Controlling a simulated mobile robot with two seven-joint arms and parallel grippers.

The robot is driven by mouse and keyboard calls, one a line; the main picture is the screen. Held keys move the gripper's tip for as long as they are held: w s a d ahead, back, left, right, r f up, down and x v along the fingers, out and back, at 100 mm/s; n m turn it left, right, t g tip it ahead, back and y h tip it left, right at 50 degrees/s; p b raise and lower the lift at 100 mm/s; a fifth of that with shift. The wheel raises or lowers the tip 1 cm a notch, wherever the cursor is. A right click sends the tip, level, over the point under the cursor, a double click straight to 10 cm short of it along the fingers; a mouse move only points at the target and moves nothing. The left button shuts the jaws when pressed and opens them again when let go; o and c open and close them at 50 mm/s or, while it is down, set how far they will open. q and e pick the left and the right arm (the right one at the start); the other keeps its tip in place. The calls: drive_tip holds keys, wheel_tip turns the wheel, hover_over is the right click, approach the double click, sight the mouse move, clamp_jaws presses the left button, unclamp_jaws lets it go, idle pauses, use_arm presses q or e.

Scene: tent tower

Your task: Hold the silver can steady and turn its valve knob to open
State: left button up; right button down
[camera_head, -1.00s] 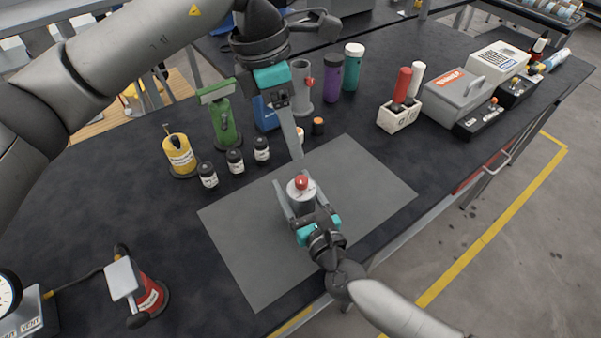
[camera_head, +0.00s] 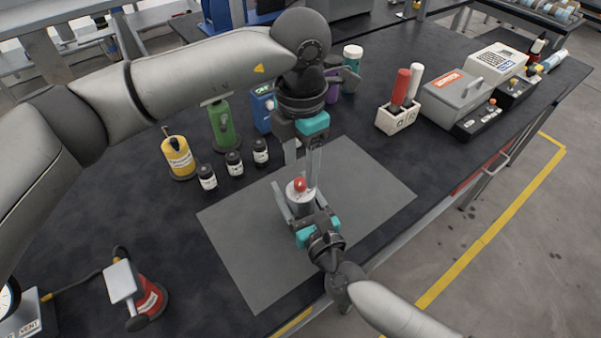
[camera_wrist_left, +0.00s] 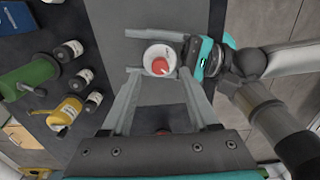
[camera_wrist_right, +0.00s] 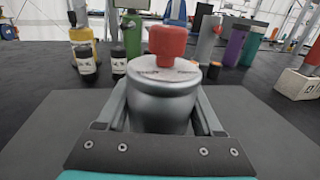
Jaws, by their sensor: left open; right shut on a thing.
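The silver can (camera_head: 297,203) stands upright on the grey mat, with a red valve knob (camera_head: 299,185) on its top. In the right wrist view the can (camera_wrist_right: 163,100) sits between my right fingers, and the knob (camera_wrist_right: 167,42) is above their level. My right gripper (camera_head: 293,205) is shut on the can's body from the front. My left gripper (camera_head: 301,180) points down just above the can, its fingers spread to either side of the knob. The left wrist view shows the knob (camera_wrist_left: 160,66) ahead of the open left fingers (camera_wrist_left: 160,98); contact cannot be told.
The grey mat (camera_head: 240,235) is clear around the can. Several small black bottles (camera_head: 234,163), a yellow canister (camera_head: 178,157) and a green device (camera_head: 222,127) stand behind left. A white holder (camera_head: 396,120) with red and white handles is at the back right. A red extinguisher-like can (camera_head: 150,298) is front left.

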sight(301, 181)
use_arm(q)
drive_tip(key=shift+f, duration=1.65)
clamp_jaws()
